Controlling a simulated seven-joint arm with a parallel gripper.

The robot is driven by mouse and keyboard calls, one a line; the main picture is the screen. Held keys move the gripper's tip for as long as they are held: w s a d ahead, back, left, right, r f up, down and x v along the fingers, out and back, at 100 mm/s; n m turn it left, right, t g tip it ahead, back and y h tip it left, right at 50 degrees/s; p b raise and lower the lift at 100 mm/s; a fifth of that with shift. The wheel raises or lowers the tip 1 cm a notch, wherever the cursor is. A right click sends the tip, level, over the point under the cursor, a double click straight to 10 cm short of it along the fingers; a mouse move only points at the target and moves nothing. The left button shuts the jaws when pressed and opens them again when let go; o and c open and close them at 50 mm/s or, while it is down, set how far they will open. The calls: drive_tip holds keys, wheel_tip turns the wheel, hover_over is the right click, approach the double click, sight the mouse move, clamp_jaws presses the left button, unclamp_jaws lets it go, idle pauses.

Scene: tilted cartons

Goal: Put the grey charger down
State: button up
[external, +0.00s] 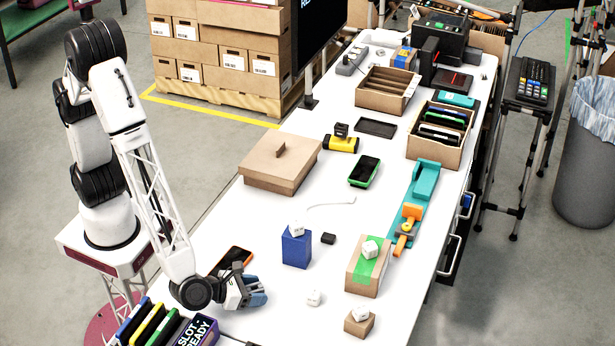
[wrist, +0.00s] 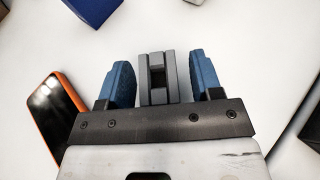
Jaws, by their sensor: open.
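The grey charger (wrist: 157,78) is a small ribbed grey block with a dark slot, between my gripper's two blue fingers in the wrist view. My gripper (wrist: 163,82) is open, with a visible gap between the charger and each finger. In the external view my gripper (external: 258,294) is low over the near left part of the white table (external: 285,325). The charger cannot be made out clearly there, as the fingers hide it. Whether its underside touches the table is hard to tell.
An orange-edged phone (external: 234,260) lies close to my gripper and shows in the wrist view (wrist: 52,108). A blue box (external: 296,248) with a white cube stands beyond. A slotted rack (external: 195,333) is at the near left. A white cube (external: 313,298) lies to the right.

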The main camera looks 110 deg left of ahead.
drive_tip(key=shift+v, duration=3.75)
drive_tip(key=s+a+r+n+g+h, duration=0.1)
drive_tip(key=s+a+r+n+g, duration=0.3)
drive_tip(key=s+a+r+n, duration=0.4)
drive_tip(key=s+a+r+n+g+h, duration=0.1)
drive_tip(key=s+a+r+n+g, duration=0.3)
drive_tip(key=a, duration=0.6)
drive_tip(key=s+a+r+n+h, duration=0.1)
drive_tip(key=s+r+n+h, duration=0.1)
drive_tip(key=s+n, duration=0.3)
drive_tip(key=s+a+r+n+h, duration=0.2)
drive_tip(key=s+r+n+h, duration=0.1)
drive_tip(key=s, duration=0.5)
drive_tip(key=s+a+r+n+t+h, duration=0.1)
drive_tip(key=s+r+n+h, duration=0.1)
drive_tip(key=s+r+n, duration=0.2)
drive_tip(key=shift+s+a+n+h, duration=0.25)
drive_tip(key=shift+s+n+h, duration=0.15)
drive_tip(key=shift+s+n, duration=1.2)
drive_tip(key=shift+s+r, duration=0.15)
drive_tip(key=shift+s, duration=0.05)
